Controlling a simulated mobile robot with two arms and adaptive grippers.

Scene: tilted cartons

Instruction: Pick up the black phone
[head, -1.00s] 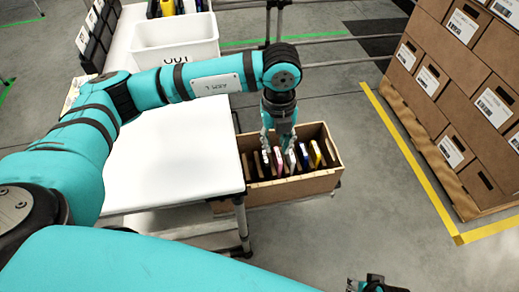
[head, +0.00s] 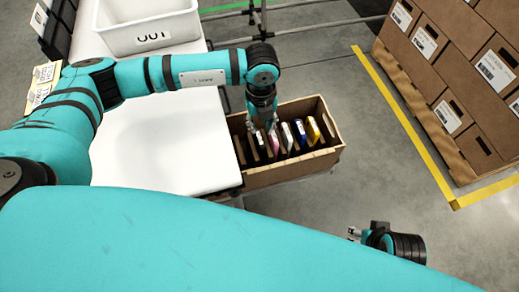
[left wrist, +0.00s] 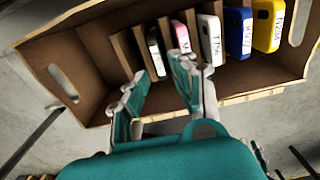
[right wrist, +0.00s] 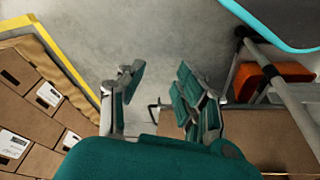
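The black phone (left wrist: 155,52) stands on edge between cardboard dividers in the brown carton (head: 292,172), leftmost of the row of phones. It has a white label; in the head view it (head: 260,143) is small and partly behind my gripper. My left gripper (left wrist: 157,82) is open and empty, its fingers spread to either side of the black phone's near end in the left wrist view. In the head view my left gripper (head: 262,128) hangs over the carton's left half. Whether it touches the phone I cannot tell. My right gripper (right wrist: 160,85) is open and empty, away from the carton.
Pink (left wrist: 180,36), white (left wrist: 211,40), blue (left wrist: 238,32) and yellow (left wrist: 267,25) phones stand right of the black one, close together. A white table (head: 165,150) adjoins the carton on the left, with a white bin (head: 150,38) behind. Stacked boxes (head: 455,60) stand right.

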